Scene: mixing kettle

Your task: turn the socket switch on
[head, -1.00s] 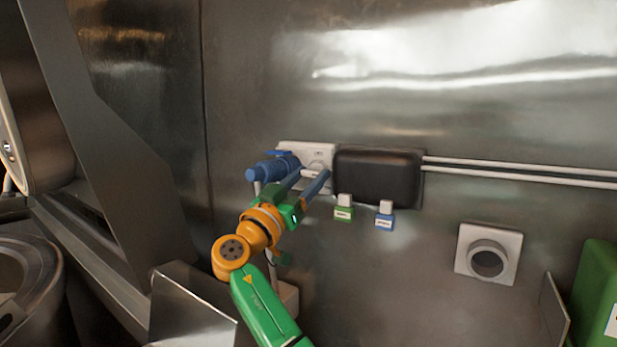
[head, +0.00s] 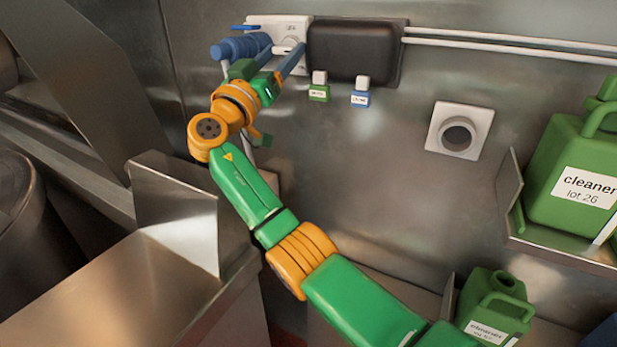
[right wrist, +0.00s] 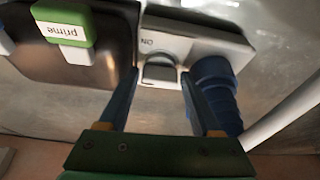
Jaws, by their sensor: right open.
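The socket (head: 294,28) is a pale plate on the steel wall, left of a dark box. A blue plug (head: 236,48) sits at its left side; it also shows in the right wrist view (right wrist: 214,84). The socket switch (right wrist: 160,72) is a grey knob below an "ON" mark on the plate. My right gripper (head: 284,50) is at the front of the socket. In the right wrist view the gripper (right wrist: 159,80) is open, with one finger on each side of the switch. I cannot tell whether the fingers touch it. My left gripper is not in view.
The dark box (head: 352,50) has a green tag (head: 319,92) and a blue tag (head: 361,97) hanging below it. White pipes (head: 500,45) run right. A round wall outlet (head: 458,134) and green cleaner cans (head: 580,165) are further right. Steel bins stand at left.

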